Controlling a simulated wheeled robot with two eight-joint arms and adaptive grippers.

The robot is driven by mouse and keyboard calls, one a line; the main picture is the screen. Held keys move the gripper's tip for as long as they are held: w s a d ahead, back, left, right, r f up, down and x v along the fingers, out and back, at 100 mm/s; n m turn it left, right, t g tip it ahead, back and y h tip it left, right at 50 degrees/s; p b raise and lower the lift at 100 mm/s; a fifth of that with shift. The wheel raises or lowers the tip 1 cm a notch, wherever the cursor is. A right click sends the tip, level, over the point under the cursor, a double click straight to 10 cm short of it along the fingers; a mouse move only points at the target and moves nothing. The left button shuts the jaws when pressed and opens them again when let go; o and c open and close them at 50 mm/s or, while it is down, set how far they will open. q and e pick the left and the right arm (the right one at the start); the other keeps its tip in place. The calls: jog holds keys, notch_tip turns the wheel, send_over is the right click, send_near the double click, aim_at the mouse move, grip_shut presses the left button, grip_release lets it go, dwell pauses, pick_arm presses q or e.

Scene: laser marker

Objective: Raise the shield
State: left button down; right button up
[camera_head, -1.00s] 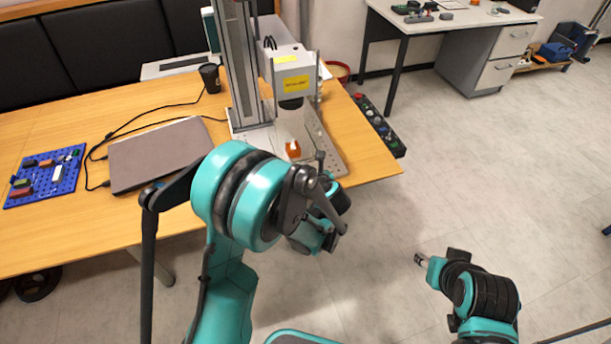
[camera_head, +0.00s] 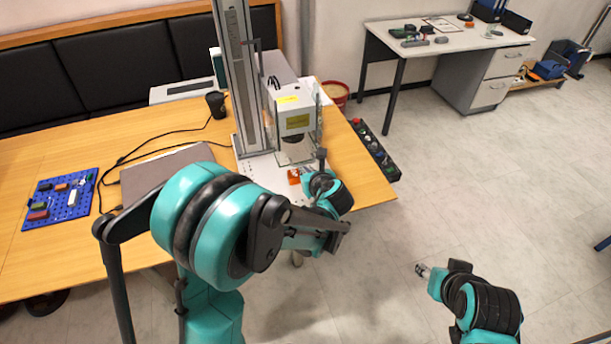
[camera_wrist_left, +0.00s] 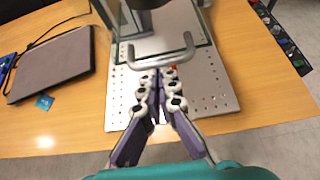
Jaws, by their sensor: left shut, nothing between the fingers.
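The shield (camera_wrist_left: 170,47) is a clear panel with a dark green edge and a grey bar handle (camera_wrist_left: 160,62) along its lower side. In the head view the clear shield (camera_head: 298,154) hangs below the white laser head (camera_head: 293,110). My left gripper (camera_wrist_left: 158,75) is shut and empty, its fingertips right at the middle of the handle; I cannot tell whether they touch it. In the head view my left gripper (camera_head: 321,160) is beside the marker's base, partly hidden by its own wrist. My right gripper (camera_head: 421,270) is low at the right, away from the table; its fingers are too small to read.
An orange piece (camera_head: 293,177) sits on the perforated base plate (camera_wrist_left: 208,92). A closed laptop (camera_head: 150,175), a blue pegboard (camera_head: 62,200) and a black cup (camera_head: 216,104) are on the table to the left. A control box (camera_head: 376,150) lies beyond the right edge.

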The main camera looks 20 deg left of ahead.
pick_arm(q)
notch_tip(320, 180, up, 3)
jog(key=shift+r+p, duration=0.15)
jog(key=shift+p, duration=0.55)
pick_arm(e)
notch_tip(320, 180, up, 2)
jog(key=shift+r, duration=0.1)
pick_arm(q)
notch_tip(320, 180, down, 4)
jog(key=b, duration=0.4)
jog(key=p+v, duration=0.4)
jog(key=v, duration=0.7)
jog(key=s+a+r+n+g+h, duration=0.1)
jog(key=s+a+n+h, duration=0.1)
jog(key=s+n, duration=0.7)
jog(key=s+a+r+n+g+h, duration=0.1)
jog(key=s+a+n+h, duration=0.2)
jog(key=s+n, duration=0.6)
jog(key=n+h, duration=0.1)
jog(key=n, duration=1)
jog(key=shift+s, duration=0.25)
pick_arm(e)
jog(key=shift+s+a+f, duration=0.15)
jog(key=shift+s+f, duration=0.1)
jog(key=shift+s, duration=0.25)
